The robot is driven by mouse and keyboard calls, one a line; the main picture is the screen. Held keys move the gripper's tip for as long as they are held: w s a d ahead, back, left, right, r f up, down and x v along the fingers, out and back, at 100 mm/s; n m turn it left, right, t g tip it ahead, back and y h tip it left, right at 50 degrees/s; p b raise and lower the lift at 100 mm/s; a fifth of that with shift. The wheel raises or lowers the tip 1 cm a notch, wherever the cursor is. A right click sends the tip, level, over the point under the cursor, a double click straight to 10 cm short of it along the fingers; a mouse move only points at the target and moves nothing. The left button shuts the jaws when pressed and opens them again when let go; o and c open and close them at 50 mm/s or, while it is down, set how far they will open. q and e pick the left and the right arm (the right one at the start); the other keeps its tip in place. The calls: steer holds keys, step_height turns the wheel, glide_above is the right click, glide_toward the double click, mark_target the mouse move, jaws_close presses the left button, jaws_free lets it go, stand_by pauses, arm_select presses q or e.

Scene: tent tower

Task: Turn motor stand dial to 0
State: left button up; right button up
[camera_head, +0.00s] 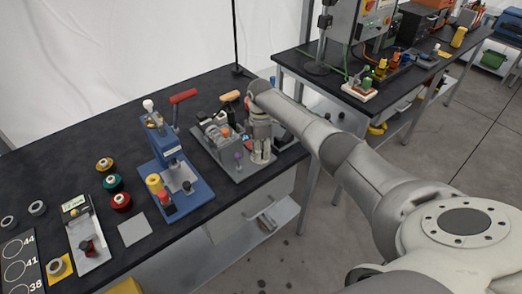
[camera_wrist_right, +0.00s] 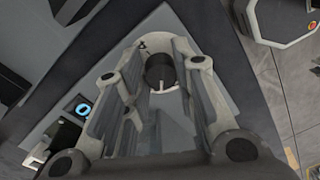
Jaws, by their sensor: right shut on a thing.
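The motor stand (camera_head: 231,163) is a grey base plate with a motor assembly near the far right end of the near bench. My right gripper (camera_head: 261,152) reaches down over its right side, and the dial is hidden there in the head view. In the right wrist view, a round black dial (camera_wrist_right: 160,70) with a pale pointer line sits between the fingertips of my right gripper (camera_wrist_right: 166,68), which is shut on it. A small display (camera_wrist_right: 79,106) beside the fingers shows a bluish-white figure that looks like 0. My left gripper is not in view.
A blue press (camera_head: 176,170) with a red handle stands left of the motor stand. Several coloured spools, a grey square plate (camera_head: 134,229) and a fixture with a red knob (camera_head: 88,245) lie further left. A second bench (camera_head: 330,82) with equipment stands behind my right arm.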

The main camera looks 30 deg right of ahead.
steer(key=n, duration=0.4)
steer(key=shift+w+n, duration=0.1)
steer(key=shift+n, duration=0.2)
steer(key=shift+r+n, duration=0.1)
steer(key=shift+n, duration=1.4)
steer(key=o, duration=1)
steer(key=r, duration=1.2)
steer(key=shift+w, duration=0.25)
steer(key=shift+f, duration=0.1)
